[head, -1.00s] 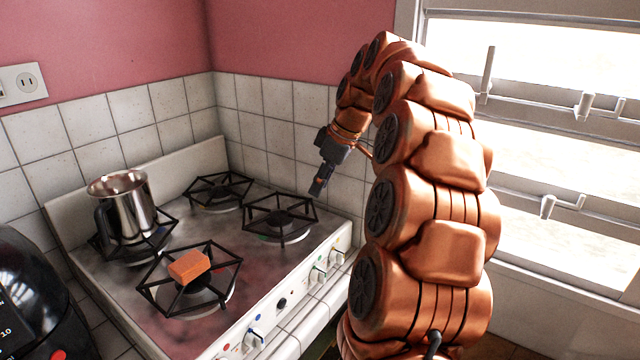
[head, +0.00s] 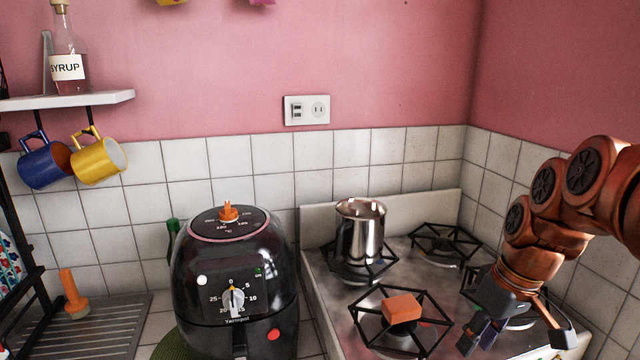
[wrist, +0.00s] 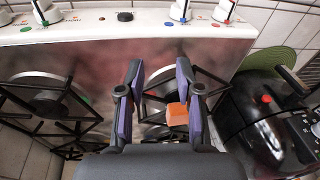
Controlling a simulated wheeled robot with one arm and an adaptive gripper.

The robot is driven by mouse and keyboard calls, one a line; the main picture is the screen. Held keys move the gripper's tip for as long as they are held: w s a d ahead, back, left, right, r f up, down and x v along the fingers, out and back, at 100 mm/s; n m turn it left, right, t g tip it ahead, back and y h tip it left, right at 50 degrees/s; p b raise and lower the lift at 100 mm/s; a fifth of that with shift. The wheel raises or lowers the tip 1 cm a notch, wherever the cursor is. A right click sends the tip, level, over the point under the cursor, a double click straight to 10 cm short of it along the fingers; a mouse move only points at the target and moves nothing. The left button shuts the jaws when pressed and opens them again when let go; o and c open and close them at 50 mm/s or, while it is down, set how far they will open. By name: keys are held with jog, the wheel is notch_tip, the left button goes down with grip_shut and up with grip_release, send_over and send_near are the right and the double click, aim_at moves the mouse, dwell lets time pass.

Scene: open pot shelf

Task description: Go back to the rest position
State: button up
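My gripper (head: 516,338) is at the lower right of the head view, above the right side of the stove. In the wrist view my gripper (wrist: 158,105) has its two purple-padded fingers apart, with nothing held between them. An orange block (head: 403,307) rests on the front left burner grate. The block also shows in the wrist view (wrist: 177,114), beyond the right finger and partly beside it. A metal pot (head: 360,232) stands upright on the back left burner.
The white stove (head: 320,262) has black grates and front knobs. A black air fryer (head: 232,285) stands left of it. Blue (head: 43,163) and yellow (head: 98,160) mugs hang under a shelf (head: 60,100) holding a syrup bottle (head: 68,55). A drying rack (head: 90,325) is at lower left.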

jog(key=s+a+f+m+g+h, duration=0.1)
jog(key=s+a+f, duration=0.3)
jog(key=s, duration=0.6)
jog(key=s+a+f+m+g+h, duration=0.1)
jog(key=s+a+f, duration=0.3)
jog(key=s, duration=0.6)
notch_tip(320, 180, down, 2)
jog(key=shift+f+m+g, duration=0.1)
jog(key=shift+m+g, duration=0.3)
jog(key=shift+m, duration=0.5)
jog(key=shift+s, duration=0.15)
